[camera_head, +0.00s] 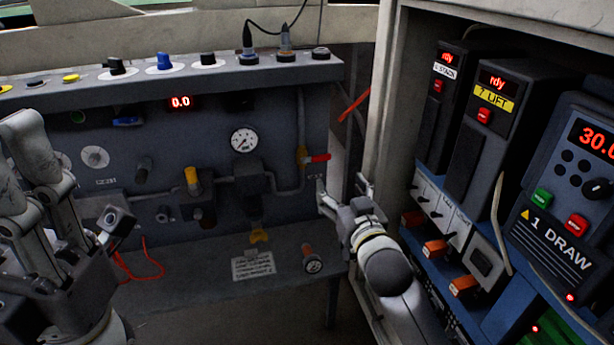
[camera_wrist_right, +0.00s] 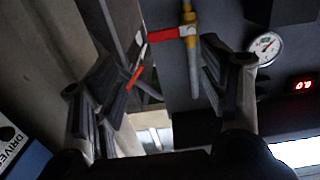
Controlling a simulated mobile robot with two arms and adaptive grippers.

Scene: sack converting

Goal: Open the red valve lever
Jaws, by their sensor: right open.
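The red valve lever (camera_head: 318,158) sticks out to the right from a yellow valve on the vertical pipe at the panel's right end. In the right wrist view, the red lever (camera_wrist_right: 166,34) points left from the yellow valve (camera_wrist_right: 188,30). My right gripper (camera_head: 340,190) is just below and right of the lever in the head view. Its jaws (camera_wrist_right: 165,85) are open and empty, and the lever shows beyond the gap between them, apparently untouched. My left gripper (camera_head: 55,165) is at the left edge, in front of the panel; its jaw opening is unclear.
A pressure gauge (camera_head: 244,140) and a yellow knob (camera_head: 193,180) are on the panel. A slanted red bar (camera_head: 353,105) is behind, right of the lever. A grey cabinet post (camera_head: 392,90) and control boxes (camera_head: 485,110) stand close to my right arm.

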